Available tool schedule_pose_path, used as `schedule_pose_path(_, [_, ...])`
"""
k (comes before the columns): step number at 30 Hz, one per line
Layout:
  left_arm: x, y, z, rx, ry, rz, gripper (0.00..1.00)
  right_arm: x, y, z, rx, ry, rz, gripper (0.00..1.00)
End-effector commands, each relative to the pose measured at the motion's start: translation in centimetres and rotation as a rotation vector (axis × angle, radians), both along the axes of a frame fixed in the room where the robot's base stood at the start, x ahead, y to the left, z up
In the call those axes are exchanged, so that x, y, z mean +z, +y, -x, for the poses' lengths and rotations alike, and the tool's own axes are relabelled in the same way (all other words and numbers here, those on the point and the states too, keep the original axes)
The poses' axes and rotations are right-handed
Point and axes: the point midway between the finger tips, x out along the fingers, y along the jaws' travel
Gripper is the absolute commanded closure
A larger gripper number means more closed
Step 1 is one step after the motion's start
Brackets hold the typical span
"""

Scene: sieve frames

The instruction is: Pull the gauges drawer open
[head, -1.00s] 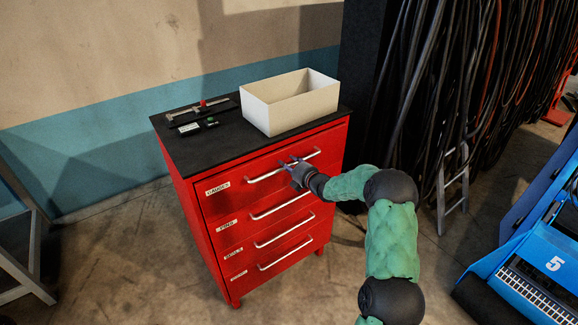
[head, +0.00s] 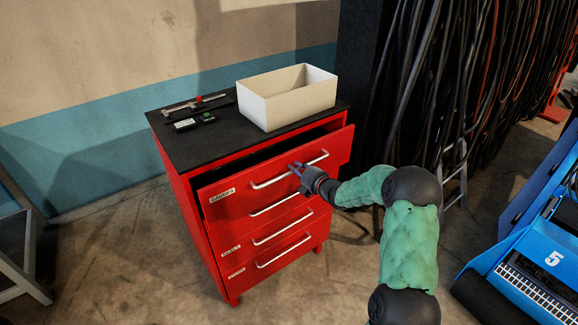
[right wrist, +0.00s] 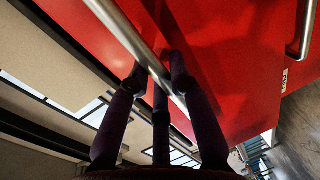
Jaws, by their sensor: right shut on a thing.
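The gauges drawer (head: 240,194) is the top drawer of a red cabinet (head: 196,225). It stands partly open, with a dark gap behind its front panel. Its label sits at the left of the panel. My right gripper (head: 297,169) is shut on the bar handle (head: 270,182) of this drawer, near the middle of the bar. In the right wrist view the fingers (right wrist: 160,78) close around the silver handle (right wrist: 125,35) against the red panel. My left gripper is not in the head view.
Lower drawers are shut. Hanging cables (head: 450,80) and a blue machine (head: 530,260) are to the right.

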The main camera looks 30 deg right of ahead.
Motion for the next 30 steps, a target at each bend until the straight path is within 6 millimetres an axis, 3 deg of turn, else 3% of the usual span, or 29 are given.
schedule_pose_path(9, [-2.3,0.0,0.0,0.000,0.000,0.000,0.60,-0.4,-0.7,7.9,-0.003,0.003,0.000,1.00])
schedule_pose_path(15, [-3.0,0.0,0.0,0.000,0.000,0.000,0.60,-0.3,-1.0,11.8,-0.002,0.004,0.000,1.00])
schedule_pose_path(22, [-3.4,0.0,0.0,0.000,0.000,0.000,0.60,-0.2,-1.1,14.3,-0.001,0.004,0.000,1.00])
schedule_pose_path(30, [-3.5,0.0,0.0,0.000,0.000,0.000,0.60,-0.2,-1.1,15.0,0.002,0.004,-0.001,1.00])
